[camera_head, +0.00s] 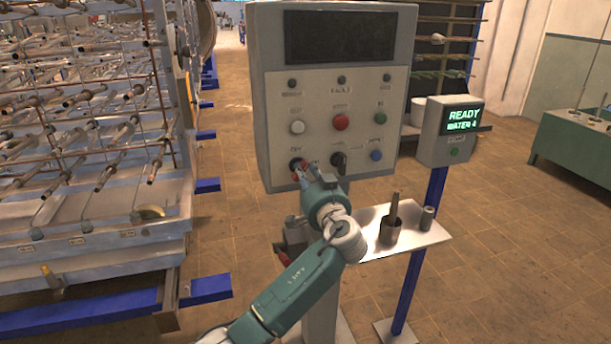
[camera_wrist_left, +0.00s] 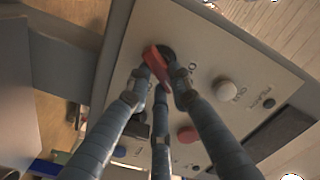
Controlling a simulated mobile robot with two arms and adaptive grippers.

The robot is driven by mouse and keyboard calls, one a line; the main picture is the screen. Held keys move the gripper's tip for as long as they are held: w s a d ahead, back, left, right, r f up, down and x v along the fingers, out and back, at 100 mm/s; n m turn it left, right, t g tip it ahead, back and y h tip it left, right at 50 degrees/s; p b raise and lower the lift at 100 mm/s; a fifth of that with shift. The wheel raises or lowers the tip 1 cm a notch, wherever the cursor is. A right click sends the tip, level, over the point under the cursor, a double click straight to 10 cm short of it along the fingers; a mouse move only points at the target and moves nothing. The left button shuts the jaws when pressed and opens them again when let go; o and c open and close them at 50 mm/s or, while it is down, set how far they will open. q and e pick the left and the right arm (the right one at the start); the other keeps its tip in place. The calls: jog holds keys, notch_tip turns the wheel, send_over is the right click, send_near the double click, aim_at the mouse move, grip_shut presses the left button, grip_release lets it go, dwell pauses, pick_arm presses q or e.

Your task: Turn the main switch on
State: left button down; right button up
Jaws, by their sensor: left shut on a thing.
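The grey control cabinet (camera_head: 258,110) stands upright in the middle of the head view. The main switch (camera_head: 296,162) is at the lower left of its light panel, a round black base mostly covered by my fingers. In the left wrist view the switch has a red handle (camera_wrist_left: 157,62) on the black base. My left gripper (camera_head: 304,173) reaches up to the panel from below. Its fingers (camera_wrist_left: 163,72) are closed around the red handle. The handle's exact angle is hard to tell. My right gripper is in neither view.
A black selector knob (camera_head: 338,160) and a blue button (camera_head: 376,155) sit right of the switch, below white (camera_head: 297,127), red (camera_head: 341,122) and green buttons. A small shelf (camera_head: 428,234) holds metal cups. A lit display (camera_head: 464,118) reads READY. A tube rack (camera_head: 90,120) stands left.

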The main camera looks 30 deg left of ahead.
pick_arm(q)
jog(key=m+p, duration=0.1)
jog(key=m, duration=0.2)
jog(key=m+p, duration=0.2)
jog(key=m, duration=0.2)
jog(key=m+p, duration=0.2)
jog(key=m, duration=0.2)
jog(key=shift+f, duration=0.4)
jog(key=c, duration=1.5)
grip_release()
jog(key=shift+c, duration=0.2)
jog(key=shift+s+d, duration=0.1)
jog(key=v, duration=1.1)
jog(key=shift+s+d, duration=0.3)
